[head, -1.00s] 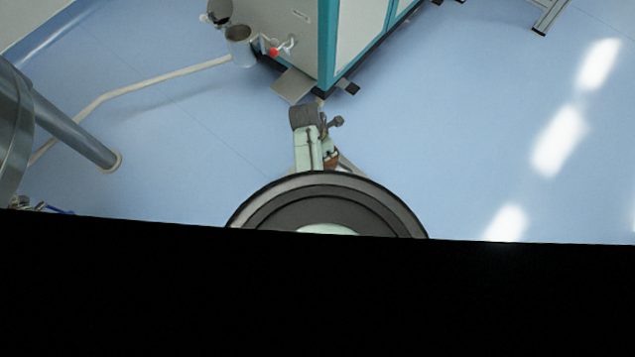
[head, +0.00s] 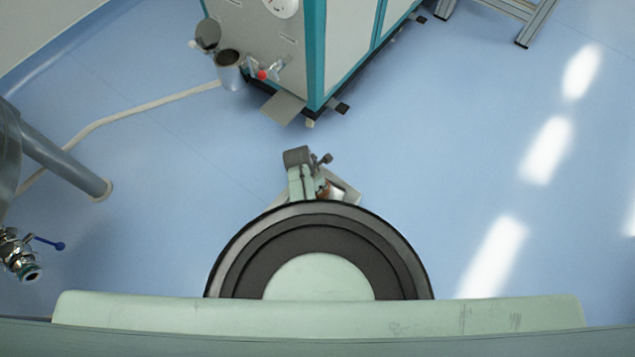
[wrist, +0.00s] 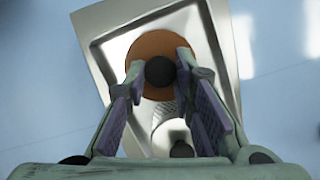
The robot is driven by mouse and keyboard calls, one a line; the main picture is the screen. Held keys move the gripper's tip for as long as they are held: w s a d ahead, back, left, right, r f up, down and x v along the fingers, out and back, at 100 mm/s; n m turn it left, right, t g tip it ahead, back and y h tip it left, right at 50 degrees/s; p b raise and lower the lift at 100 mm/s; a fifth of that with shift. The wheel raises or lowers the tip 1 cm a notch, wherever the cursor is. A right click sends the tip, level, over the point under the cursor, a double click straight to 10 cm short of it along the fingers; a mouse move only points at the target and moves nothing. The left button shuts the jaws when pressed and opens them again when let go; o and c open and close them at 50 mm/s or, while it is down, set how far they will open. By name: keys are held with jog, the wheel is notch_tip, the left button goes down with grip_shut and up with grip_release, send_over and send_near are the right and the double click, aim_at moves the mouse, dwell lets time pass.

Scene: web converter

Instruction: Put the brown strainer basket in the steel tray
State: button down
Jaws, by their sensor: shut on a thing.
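The brown strainer basket (wrist: 155,48) shows in the wrist view as a round brown disc with a black knob (wrist: 160,71) at its middle. My gripper (wrist: 160,78) has its fingertips on either side of the knob and is shut on it. The steel tray (wrist: 222,45) lies below, tilted in the picture, and the basket overlaps its inside. I cannot tell whether the basket touches the tray. In the head view, my arm mostly hides the basket (head: 332,190) and the tray (head: 350,187).
A silvery piece with a dark knob (wrist: 181,149) shows inside the tray, partly hidden. In the head view, a grey and teal cabinet (head: 345,50) stands beyond, with a metal cup (head: 229,72) at its side. A pipe and blue-handled valve (head: 45,243) are at left. Floor at right is clear.

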jog(key=shift+f, duration=0.15)
jog(key=c, duration=1.4)
grip_release()
jog(key=shift+o, duration=0.2)
jog(key=p+v, duration=0.1)
jog(key=v, duration=1.1)
jog(key=shift+p, duration=0.3)
